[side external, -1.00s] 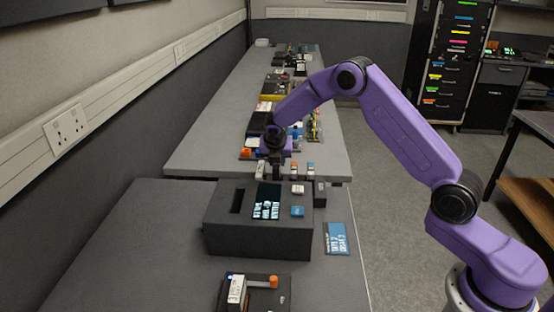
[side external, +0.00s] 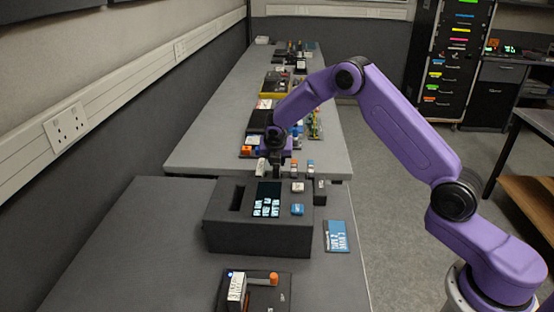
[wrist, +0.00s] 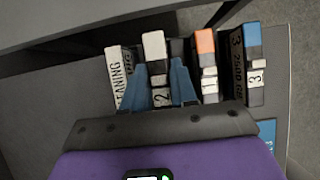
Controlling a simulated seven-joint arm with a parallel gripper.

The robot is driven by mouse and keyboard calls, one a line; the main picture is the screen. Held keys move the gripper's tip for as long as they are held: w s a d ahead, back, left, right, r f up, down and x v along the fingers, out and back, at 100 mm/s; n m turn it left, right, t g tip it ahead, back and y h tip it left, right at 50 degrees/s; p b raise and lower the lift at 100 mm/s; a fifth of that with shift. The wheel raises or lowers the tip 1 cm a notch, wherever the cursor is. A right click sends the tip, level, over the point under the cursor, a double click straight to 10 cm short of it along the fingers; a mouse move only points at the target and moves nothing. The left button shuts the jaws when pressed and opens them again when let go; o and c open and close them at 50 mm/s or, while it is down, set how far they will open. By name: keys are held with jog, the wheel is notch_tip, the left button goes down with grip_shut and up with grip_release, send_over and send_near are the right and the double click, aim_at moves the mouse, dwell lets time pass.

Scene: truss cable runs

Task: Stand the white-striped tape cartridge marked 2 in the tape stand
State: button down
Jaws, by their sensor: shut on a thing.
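The white-striped cartridge marked 2 (wrist: 155,47) is between the blue fingers of my gripper (wrist: 162,88) in the wrist view. My gripper is shut on it. It is in line with a white cleaning cartridge (wrist: 117,72) to its left, an orange-striped cartridge marked 1 (wrist: 206,60) and a blue-striped cartridge marked 3 (wrist: 250,65) to its right. I cannot tell whether the cartridge is lifted, nor clearly make out the stand.
The dark box (side external: 225,238) on the near bench has a lit screen, an open slot and small white and blue blocks. A blue card (side external: 338,236) lies to its right. A device with an orange-ended lever (side external: 265,281) and upright white piece stands in front. The far bench is crowded.

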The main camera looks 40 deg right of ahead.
jog(key=shift+f, duration=1.05)
dwell(0.6)
jog(key=shift+c, duration=2.4)
grip_release()
jog(key=shift+r, duration=3.7)
